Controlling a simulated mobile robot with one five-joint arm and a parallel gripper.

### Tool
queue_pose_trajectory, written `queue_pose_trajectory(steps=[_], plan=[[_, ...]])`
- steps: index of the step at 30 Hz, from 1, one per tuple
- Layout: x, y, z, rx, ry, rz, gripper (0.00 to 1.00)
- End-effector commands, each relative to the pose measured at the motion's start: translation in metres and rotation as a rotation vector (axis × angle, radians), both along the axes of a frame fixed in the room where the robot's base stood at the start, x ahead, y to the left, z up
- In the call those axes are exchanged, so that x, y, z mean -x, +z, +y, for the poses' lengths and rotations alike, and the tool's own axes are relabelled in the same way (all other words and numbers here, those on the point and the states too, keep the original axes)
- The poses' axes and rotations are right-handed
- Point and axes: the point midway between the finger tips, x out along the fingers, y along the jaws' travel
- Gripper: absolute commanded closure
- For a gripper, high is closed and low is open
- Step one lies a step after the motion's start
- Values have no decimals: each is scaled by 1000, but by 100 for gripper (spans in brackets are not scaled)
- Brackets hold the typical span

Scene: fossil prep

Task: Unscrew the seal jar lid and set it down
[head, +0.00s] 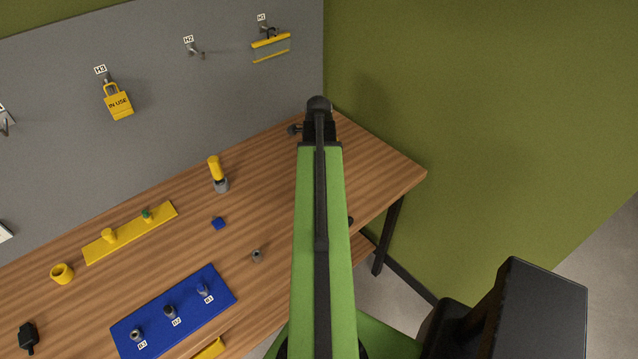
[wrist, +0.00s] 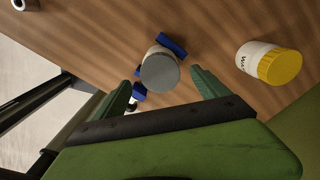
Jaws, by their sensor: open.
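In the wrist view a pale jar with a round grey lid (wrist: 160,72) stands between and just beyond my gripper's green fingertips (wrist: 160,80). Blue pieces show on either side of this jar. My gripper is open, with a gap between each finger and the lid, and it holds nothing. To the right is a white jar with a yellow lid (wrist: 282,66); its dark label is only partly readable. I cannot tell from a label which is the seal jar. In the head view my green arm hides the gripper and both jars.
The wooden table (head: 265,185) meets a grey hook board with a yellow "IN USE" padlock (head: 118,105). A blue board (head: 190,320) with several pegs, a yellow strip (head: 130,233), a yellow cup (head: 62,273) and a yellow-topped tool (head: 216,172) stand left of my arm. A green wall is right.

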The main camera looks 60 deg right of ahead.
Motion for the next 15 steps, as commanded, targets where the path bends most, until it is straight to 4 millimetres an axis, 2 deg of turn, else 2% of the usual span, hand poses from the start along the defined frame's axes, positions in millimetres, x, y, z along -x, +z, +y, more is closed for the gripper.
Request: queue_pose_trajectory(steps=[8, 15], plan=[[0, -1, 0, 0, -31, 0, 15], [0, -26, 0, 0, -30, 0, 15]])
